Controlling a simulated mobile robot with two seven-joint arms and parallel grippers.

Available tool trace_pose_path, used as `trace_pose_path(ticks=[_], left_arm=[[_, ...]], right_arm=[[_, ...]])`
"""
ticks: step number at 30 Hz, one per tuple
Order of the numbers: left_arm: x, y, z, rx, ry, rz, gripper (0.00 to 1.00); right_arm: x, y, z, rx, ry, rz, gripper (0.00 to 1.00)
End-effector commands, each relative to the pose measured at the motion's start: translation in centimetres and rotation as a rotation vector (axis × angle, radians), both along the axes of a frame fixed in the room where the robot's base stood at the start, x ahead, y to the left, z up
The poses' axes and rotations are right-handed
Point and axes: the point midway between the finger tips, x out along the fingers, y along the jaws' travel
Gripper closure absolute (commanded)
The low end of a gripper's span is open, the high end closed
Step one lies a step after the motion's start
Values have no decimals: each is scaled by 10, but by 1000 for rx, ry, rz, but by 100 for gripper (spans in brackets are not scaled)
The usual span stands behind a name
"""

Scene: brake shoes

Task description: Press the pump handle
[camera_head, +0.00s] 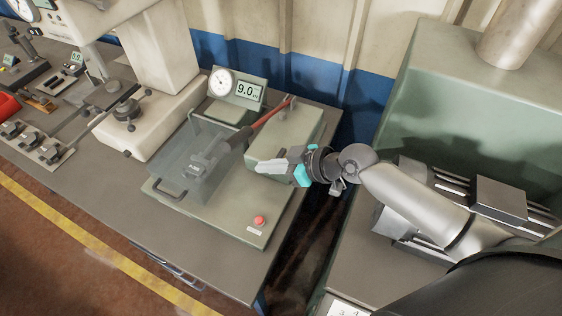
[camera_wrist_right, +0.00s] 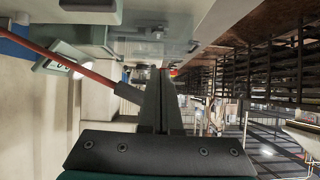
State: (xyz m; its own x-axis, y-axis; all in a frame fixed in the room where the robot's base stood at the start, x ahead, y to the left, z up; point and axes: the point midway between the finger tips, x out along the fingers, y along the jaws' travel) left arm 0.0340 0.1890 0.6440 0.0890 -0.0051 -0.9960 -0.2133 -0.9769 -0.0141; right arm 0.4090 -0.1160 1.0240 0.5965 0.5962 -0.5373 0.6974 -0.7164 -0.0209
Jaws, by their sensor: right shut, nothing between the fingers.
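The pump handle is a red lever (camera_head: 268,117) with a dark grip (camera_head: 240,137). It slopes down to the left from a pivot on a pale green pump block (camera_head: 300,132). My right gripper (camera_head: 260,167) is shut and empty, in front of the pump block and near the dark grip. In the right wrist view, the shut fingers (camera_wrist_right: 157,88) point away from the camera. The red lever (camera_wrist_right: 85,70) comes in from the left and its dark grip (camera_wrist_right: 128,92) ends beside the fingers. I cannot tell whether they touch. My left gripper is out of view.
A clear guard box (camera_head: 190,172) with a dark handle stands left of the lever. Behind are a dial gauge (camera_head: 221,83) and a display (camera_head: 249,91) reading 9.0. A red button (camera_head: 259,221) is at the front. A green machine (camera_head: 455,95) stands at right.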

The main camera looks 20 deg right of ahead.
Motion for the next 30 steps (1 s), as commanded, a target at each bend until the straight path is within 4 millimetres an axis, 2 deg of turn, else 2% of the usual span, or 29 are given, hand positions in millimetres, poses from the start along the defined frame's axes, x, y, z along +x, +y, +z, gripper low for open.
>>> trace_pose_path(ticks=[3,9,30], left_arm=[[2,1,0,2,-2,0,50],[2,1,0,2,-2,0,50],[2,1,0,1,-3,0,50]], right_arm=[[-12,-11,10,-4,0,2,100],[-20,-20,20,-1,-2,0,100],[-22,-21,22,1,-4,0,100]])
